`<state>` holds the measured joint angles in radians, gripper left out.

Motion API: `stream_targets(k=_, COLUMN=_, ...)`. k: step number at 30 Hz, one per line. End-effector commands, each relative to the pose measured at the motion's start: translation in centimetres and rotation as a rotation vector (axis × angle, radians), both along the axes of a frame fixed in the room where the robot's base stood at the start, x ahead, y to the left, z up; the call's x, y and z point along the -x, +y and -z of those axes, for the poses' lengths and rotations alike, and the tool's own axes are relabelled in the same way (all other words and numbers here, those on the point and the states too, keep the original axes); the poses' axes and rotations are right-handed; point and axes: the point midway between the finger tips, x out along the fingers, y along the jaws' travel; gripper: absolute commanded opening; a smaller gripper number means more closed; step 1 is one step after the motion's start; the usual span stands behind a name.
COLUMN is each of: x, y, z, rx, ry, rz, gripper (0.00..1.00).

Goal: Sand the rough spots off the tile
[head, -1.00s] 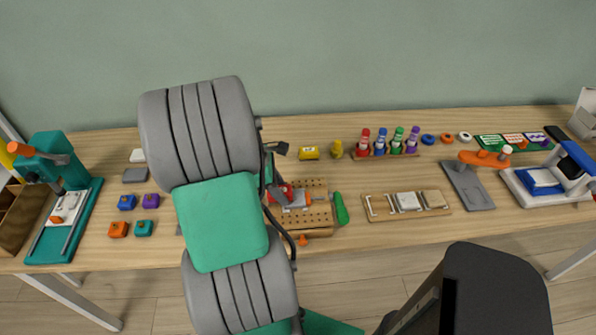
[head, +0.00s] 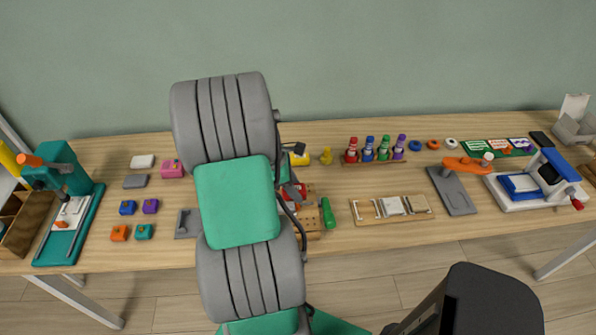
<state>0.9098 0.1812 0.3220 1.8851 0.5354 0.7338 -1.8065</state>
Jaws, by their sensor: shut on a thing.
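My arm stands across the picture's middle and hides most of my gripper (head: 291,188). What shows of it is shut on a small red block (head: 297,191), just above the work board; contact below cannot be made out. The wooden work board with holes (head: 313,189) shows only its right part, with a green handle (head: 327,213) at its right side. The tile on the board is hidden behind my arm and the red block, so its surface cannot be judged.
A wooden tray (head: 424,216) with pale pieces lies right of the board. A grey-and-orange stand (head: 455,190) is further right. Small coloured blocks (head: 127,208) lie left of my arm.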

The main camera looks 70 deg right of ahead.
Motion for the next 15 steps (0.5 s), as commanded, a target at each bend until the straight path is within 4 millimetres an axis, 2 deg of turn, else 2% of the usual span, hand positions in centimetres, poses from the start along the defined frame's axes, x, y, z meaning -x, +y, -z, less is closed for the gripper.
stream_targets(k=1, x=-0.1, y=0.0, z=-1.0, rx=0.001, ry=-0.001, rz=-0.003, gripper=0.07)
stream_targets(k=15, x=-0.5, y=0.2, z=-4.7, rx=0.001, ry=-0.001, rz=-0.012, gripper=0.07)
